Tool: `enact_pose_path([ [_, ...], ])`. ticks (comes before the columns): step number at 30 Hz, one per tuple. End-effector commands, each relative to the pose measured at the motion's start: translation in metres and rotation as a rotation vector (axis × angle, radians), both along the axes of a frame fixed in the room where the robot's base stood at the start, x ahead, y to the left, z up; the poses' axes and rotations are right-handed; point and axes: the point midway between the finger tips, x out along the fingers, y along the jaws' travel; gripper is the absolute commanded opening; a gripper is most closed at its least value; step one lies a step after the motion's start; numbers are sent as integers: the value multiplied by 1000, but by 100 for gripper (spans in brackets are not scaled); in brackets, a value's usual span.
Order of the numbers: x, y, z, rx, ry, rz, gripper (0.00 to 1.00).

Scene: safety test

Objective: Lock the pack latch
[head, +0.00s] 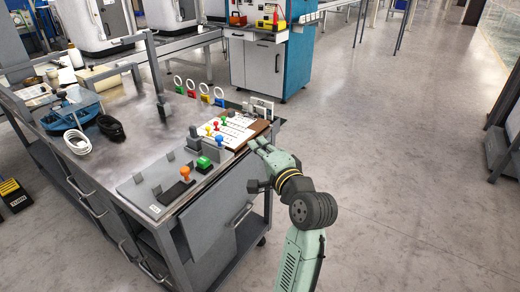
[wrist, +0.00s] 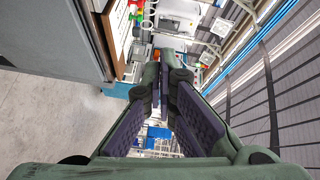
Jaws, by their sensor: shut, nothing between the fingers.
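My gripper (head: 258,146) is at the front right corner of a grey workbench (head: 150,110), beside a brown clipboard (head: 250,137). In the wrist view, my gripper (wrist: 165,62) has its two fingers meeting at the tips, with nothing between them. I cannot tell for sure which part is the pack latch. Near the bench's front edge is a grey plate (head: 143,192) with small dark brackets. An orange-topped knob (head: 185,172) and a green-topped block (head: 203,162) stand beside it. A dark upright block (head: 194,138) stands behind them. My gripper is apart from these parts.
Small coloured pegs (head: 216,125) stand on a white sheet. Coloured padlock-like pieces with white rings (head: 205,92) line the bench's back edge. A blue tool (head: 70,112), a white coil (head: 78,143) and a black brush (head: 111,128) lie at the left. The floor (head: 400,150) at right is clear.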

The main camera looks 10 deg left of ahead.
Motion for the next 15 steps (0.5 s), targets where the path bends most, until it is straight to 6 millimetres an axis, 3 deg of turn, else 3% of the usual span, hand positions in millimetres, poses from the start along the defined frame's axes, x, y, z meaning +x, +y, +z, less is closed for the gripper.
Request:
enact_pose_path([
  [8, 46, 39, -1, 0, 0, 3, 0],
  [15, 31, 67, -7, -1, 0, 2, 0],
])
